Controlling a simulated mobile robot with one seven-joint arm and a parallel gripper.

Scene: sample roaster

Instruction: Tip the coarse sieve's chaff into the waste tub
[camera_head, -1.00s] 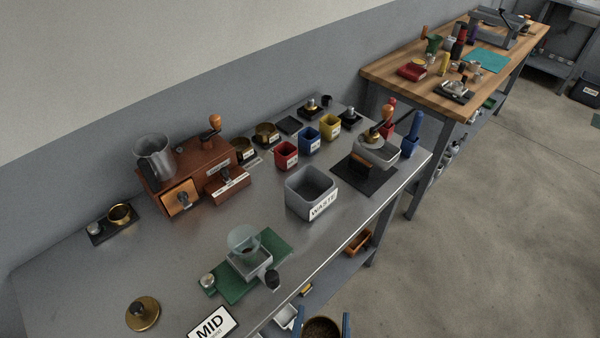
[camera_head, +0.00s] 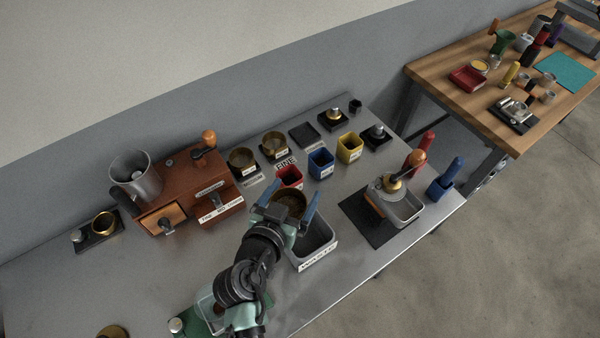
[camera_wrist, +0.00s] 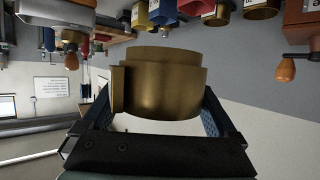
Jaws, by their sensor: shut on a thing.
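My gripper (camera_head: 287,208) is shut on a round brass sieve (camera_head: 289,203) with a dark inside. The sieve is over the back left part of the grey waste tub (camera_head: 318,263), above its rim. In the wrist view the brass sieve (camera_wrist: 160,84) sits between the two blue-padded fingers, its side wall toward the camera. Whether chaff is in the sieve cannot be made out. My gripper and arm hide part of the tub, and its inside shows only at the right.
A red bin (camera_head: 289,177), a blue bin (camera_head: 321,163) and a yellow bin (camera_head: 350,148) stand behind the tub. A wooden grinder box (camera_head: 190,195) stands left. The front left tabletop is mostly clear.

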